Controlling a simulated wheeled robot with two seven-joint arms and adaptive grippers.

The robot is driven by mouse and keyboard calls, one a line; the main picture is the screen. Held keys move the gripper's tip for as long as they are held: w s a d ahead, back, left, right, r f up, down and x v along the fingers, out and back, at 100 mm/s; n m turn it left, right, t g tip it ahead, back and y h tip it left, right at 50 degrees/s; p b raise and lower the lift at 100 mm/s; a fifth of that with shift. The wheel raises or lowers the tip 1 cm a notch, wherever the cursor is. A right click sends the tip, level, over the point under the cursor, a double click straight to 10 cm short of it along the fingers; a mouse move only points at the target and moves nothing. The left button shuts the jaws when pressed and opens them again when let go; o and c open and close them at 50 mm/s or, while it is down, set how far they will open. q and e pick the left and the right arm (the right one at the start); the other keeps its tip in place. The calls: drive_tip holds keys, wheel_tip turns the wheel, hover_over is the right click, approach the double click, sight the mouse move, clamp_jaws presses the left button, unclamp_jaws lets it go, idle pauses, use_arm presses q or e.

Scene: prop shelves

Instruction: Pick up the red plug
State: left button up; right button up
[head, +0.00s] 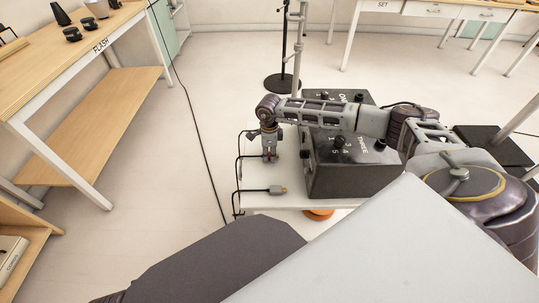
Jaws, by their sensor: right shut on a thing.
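My right gripper (268,151) points down over the left part of a low white cart top (257,203). It is shut on the red plug (269,158), of which only a small bit of red shows between the fingertips. A dark cable runs from the plug's side toward the left edge of the cart. I cannot tell whether the plug touches the cart top. My left gripper is not in view.
A grey connector (280,190) on a dark cable lies on the cart nearer to me. A black box (352,165) with knobs and white lettering stands just right of the gripper, under my forearm. A wooden shelf table (60,62) stands at left. Dark cables trail on the floor.

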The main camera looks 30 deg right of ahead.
drive_tip(key=shift+r, duration=0.45)
wheel_tip(320, 180, up, 8)
drive_tip(key=shift+f+p, duration=0.1)
drive_tip(key=shift+p, duration=1.05)
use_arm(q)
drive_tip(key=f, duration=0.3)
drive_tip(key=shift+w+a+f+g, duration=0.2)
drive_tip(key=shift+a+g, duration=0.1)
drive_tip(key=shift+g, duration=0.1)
use_arm(e)
drive_tip(key=shift+r, duration=0.65)
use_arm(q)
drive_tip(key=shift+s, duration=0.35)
